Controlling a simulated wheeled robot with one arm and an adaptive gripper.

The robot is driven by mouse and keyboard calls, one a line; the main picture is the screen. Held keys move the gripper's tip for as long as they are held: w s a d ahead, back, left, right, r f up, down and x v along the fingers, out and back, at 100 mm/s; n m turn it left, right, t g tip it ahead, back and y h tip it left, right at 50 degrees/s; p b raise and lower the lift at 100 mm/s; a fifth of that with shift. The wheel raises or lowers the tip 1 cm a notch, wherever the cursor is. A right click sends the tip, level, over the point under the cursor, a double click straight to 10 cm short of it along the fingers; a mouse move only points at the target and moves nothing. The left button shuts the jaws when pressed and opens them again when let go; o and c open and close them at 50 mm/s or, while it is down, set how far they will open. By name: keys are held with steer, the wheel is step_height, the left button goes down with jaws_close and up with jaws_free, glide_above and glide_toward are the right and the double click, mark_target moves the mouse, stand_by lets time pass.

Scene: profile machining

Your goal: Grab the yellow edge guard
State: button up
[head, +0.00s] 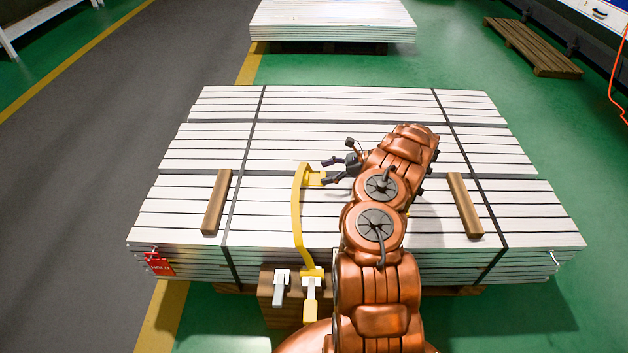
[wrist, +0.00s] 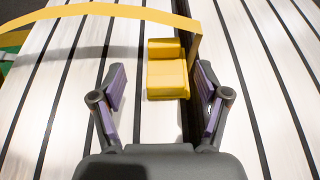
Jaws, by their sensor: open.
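The yellow edge guard (head: 299,215) is a long curved bar over the front part of the strapped stack of white profiles (head: 270,195). Its far end has a block-like part (head: 314,178). Its near end reaches the front edge of the stack. In the wrist view, the yellow block (wrist: 167,78) lies ahead of and between my fingers, and the curved bar (wrist: 100,10) runs off to the left. My gripper (head: 333,170) is open beside the far end, with its purple-padded fingers (wrist: 158,88) either side of the block. I see no clear contact. My arm hides part of the stack.
Two wooden battens (head: 217,203) (head: 465,205) lie on the stack. A red tag (head: 160,265) hangs at its front left corner. A wooden block (head: 283,309) with small metal-coloured parts stands at the front. Another stack (head: 332,20) lies behind, with green floor between.

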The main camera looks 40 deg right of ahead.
mark_target(310, 180)
steer(key=shift+w+d+b+x, duration=0.15)
steer(key=shift+b+x, duration=0.25)
steer(key=shift+x, duration=1.25)
steer(key=shift+w+d+b+x, duration=0.1)
steer(key=shift+b+x, duration=0.25)
steer(key=shift+x, duration=1.25)
steer(key=shift+f, duration=0.1)
steer(key=c, duration=1.1)
